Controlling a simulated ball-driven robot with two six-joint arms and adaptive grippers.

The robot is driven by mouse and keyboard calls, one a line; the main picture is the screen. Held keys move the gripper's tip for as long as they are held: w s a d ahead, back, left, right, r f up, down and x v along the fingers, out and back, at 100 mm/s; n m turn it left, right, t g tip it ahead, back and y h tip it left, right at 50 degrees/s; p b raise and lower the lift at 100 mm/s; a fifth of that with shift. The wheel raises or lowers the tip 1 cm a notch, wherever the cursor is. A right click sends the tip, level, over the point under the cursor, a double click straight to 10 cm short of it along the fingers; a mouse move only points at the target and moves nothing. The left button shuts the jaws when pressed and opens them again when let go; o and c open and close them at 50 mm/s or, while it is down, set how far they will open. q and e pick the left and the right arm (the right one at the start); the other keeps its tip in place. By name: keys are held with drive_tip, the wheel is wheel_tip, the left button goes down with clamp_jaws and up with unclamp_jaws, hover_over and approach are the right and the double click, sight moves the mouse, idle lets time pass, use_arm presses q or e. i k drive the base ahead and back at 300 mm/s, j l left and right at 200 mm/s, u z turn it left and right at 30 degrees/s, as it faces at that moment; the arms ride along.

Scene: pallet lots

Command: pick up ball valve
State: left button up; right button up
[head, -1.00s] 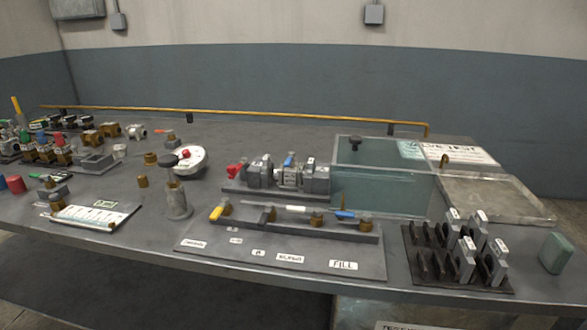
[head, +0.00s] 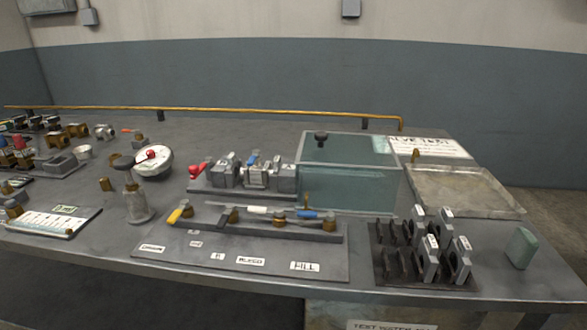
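No gripper shows in the head view. Several valve-like bodies are in sight, and I cannot tell which one is the task's ball valve. Brass valve bodies (head: 72,131) stand at the far left, some near coloured handles. A small valve with an orange-red lever (head: 135,133) lies at the back left. A metal valve body with a blue part on top (head: 254,171) sits in a grey fixture (head: 205,188) at the middle, beside a red handle (head: 198,171). A row of brass valves with yellow, white and blue levers (head: 279,218) is mounted on a front panel (head: 165,262) with labels.
A clear tank (head: 345,185) stands behind the panel, with a shallow metal tray (head: 465,190) at its right. A dark rack of grey plates (head: 430,257) and a green block (head: 521,248) are at the front right. A round white gauge (head: 153,163) and a metal post (head: 138,205) stand left.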

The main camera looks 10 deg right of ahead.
sight(258, 174)
drive_tip(key=i+j+u, duration=0.15)
drive_tip(key=u, duration=0.2)
drive_tip(key=i+j+u, duration=0.15)
drive_tip(key=u, duration=0.2)
drive_tip(key=i+j+u, duration=0.1)
drive_tip(key=i+u, duration=0.2)
drive_tip(key=z, duration=1.35)
drive_tip(key=k+l+u, duration=0.1)
drive_tip(key=u, duration=0.35)
drive_tip(key=k+u, duration=0.45)
drive_tip(key=i, duration=0.1)
